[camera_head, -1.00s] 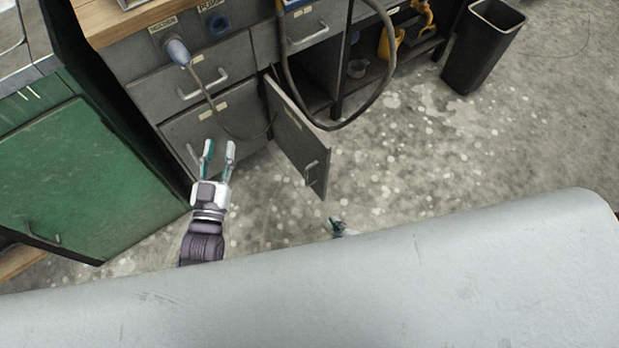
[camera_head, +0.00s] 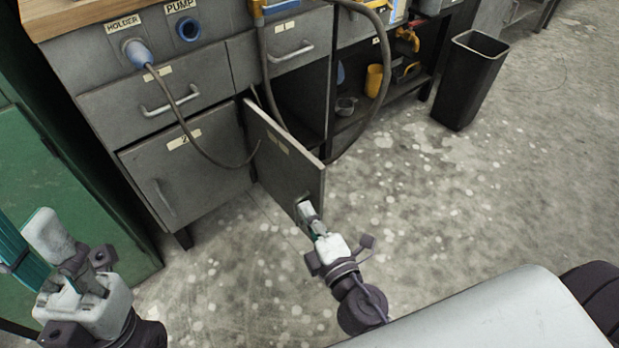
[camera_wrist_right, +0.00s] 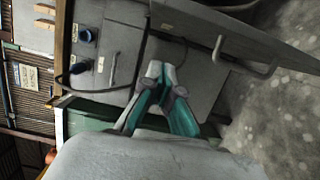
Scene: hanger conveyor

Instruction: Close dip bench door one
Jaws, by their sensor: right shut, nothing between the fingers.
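The open cabinet door (camera_head: 283,158) of the grey bench is a grey panel standing out from the bench beside its dark opening. In the right wrist view the door (camera_wrist_right: 245,28) spans the upper right, with its bar handle (camera_wrist_right: 246,62). My right gripper (camera_head: 307,212) is shut and empty by the door's lower outer corner, overlapping the handle area in the head view. In the wrist view its fingertips (camera_wrist_right: 155,68) are apart from the handle. My left gripper (camera_head: 32,240) is at the lower left, away from the door; its finger gap is unclear.
A closed door marked 2 (camera_head: 187,172) and a drawer (camera_head: 155,105) are left of the opening. A hose (camera_head: 264,70) hangs in front of the bench. A green cabinet (camera_head: 70,215) stands left, a black bin (camera_head: 468,80) right. Floor right of the door is clear.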

